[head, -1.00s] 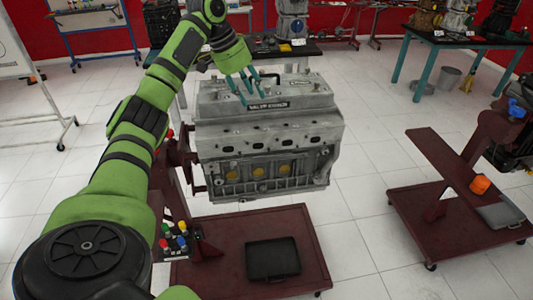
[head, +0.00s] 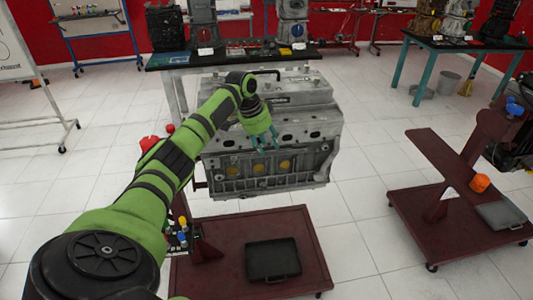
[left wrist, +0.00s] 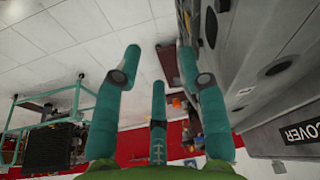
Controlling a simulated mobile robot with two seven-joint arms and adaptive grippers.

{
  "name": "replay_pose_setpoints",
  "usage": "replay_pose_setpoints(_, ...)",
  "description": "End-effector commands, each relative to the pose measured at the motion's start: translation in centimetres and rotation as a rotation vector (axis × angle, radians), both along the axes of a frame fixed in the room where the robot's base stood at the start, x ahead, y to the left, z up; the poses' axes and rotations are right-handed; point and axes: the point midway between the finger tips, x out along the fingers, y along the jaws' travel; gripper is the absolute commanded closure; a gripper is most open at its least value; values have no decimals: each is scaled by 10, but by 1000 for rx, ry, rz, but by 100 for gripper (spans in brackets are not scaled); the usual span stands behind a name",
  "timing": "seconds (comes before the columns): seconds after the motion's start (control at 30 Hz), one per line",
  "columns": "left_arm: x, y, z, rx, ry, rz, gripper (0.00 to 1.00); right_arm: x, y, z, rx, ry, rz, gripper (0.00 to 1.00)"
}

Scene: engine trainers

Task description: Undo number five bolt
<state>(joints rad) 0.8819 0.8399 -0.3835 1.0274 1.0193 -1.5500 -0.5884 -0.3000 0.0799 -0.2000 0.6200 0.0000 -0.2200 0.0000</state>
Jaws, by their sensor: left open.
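The grey engine block (head: 318,155) hangs on a dark red stand, its long side facing me. My left gripper (head: 266,147) is in front of the engine's upper face near the middle, open and empty. The left wrist view shows its teal fingers (left wrist: 157,65) spread with nothing between them. There the engine (left wrist: 250,55) lies along the right side, with dark round recesses and a plate reading COVER (left wrist: 300,131). I cannot tell which bolt is number five. My arm hides part of the engine's left side and top. The right gripper is not in view.
A dark tray (head: 272,259) lies on the red stand base (head: 225,238) below the engine. A second red cart (head: 460,225) with an orange item (head: 480,183) stands at the right. A black-topped table (head: 230,57) is behind the engine. White floor is clear between the carts.

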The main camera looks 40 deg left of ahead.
Motion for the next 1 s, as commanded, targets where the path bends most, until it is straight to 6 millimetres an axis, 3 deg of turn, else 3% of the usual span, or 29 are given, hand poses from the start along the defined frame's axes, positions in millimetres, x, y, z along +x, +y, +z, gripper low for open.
replay_pose_setpoints(0.03, 0, -1, -10, 2, 6, 6, 58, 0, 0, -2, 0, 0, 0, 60)
replay_pose_setpoints(0.23, 0, -2, -28, 9, 9, 25, 58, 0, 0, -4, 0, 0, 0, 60)
replay_pose_setpoints(0.9, 1, -3, -32, 12, 10, 29, 58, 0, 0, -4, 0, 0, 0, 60)
replay_pose_setpoints(1.0, 0, -5, -47, 14, 18, 39, 58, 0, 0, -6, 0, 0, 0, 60)
